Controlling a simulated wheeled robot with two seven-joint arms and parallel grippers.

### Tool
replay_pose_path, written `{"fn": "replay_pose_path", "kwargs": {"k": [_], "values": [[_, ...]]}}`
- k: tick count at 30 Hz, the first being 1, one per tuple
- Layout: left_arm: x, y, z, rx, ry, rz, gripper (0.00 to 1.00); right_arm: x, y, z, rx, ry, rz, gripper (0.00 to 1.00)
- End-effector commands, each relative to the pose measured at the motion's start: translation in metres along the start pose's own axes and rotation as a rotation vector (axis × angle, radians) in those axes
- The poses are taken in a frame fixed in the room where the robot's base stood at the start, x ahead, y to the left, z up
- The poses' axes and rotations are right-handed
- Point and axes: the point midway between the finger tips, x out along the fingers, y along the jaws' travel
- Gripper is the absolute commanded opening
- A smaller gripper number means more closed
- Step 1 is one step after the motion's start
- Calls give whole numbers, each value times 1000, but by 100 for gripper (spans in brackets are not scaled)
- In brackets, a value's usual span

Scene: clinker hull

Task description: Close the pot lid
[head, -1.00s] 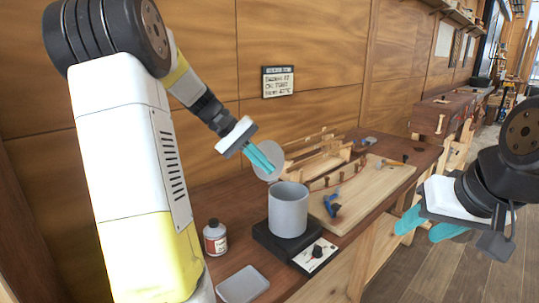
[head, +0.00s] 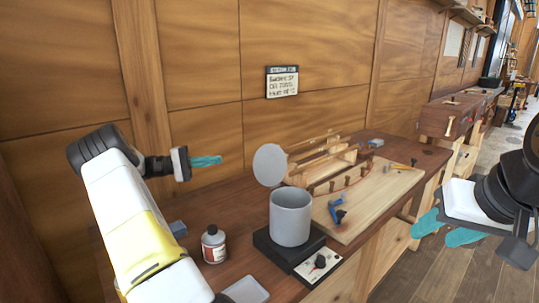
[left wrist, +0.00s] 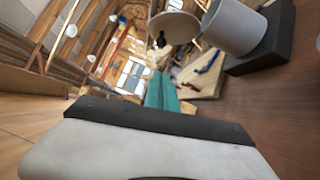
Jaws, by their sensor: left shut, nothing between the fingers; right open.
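The grey pot (head: 290,218) stands upright on a black hot plate (head: 268,243) on the workbench. Its round grey lid (head: 270,165) stands raised, nearly upright, at the pot's back left rim, so the pot's mouth is open. My left gripper (head: 218,161) is shut and empty, to the left of the lid and apart from it. In the left wrist view the teal fingers (left wrist: 162,92) are together, with the lid (left wrist: 174,27) and pot (left wrist: 234,26) beyond them. My right gripper (head: 446,230) is open and empty at the right, away from the pot.
A grey tray (head: 246,291) lies at the front edge. A wooden board (head: 368,195) with a blue clamp and a wooden hull frame (head: 322,160) lie behind and right. A blue block (head: 178,229) sits at left.

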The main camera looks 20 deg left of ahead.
Motion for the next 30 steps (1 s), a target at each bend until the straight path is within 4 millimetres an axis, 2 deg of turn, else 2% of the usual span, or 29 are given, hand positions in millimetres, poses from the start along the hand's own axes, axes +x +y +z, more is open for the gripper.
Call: {"fn": "replay_pose_path", "kwargs": {"k": [2, 5, 8, 20, 24, 30], "values": [[-10, -2, -2, 8, 9, 27, 0, 0, 0, 0, 0, 0, 0, 47], [-7, -1, -2, 11, 9, 38, 0, 0, 0, 0, 0, 0, 0, 47], [6, 0, -2, 10, 7, 38, 0, 0, 0, 0, 0, 1, 0, 47], [89, 3, -2, 10, 5, 36, 0, 0, 0, 0, 0, 0, 0, 47], [104, 3, 13, 10, 7, 34, 0, 0, 0, 0, 0, 0, 0, 47], [115, 4, 24, 11, 8, 35, 0, 0, 0, 0, 0, 0, 0, 47]]}}
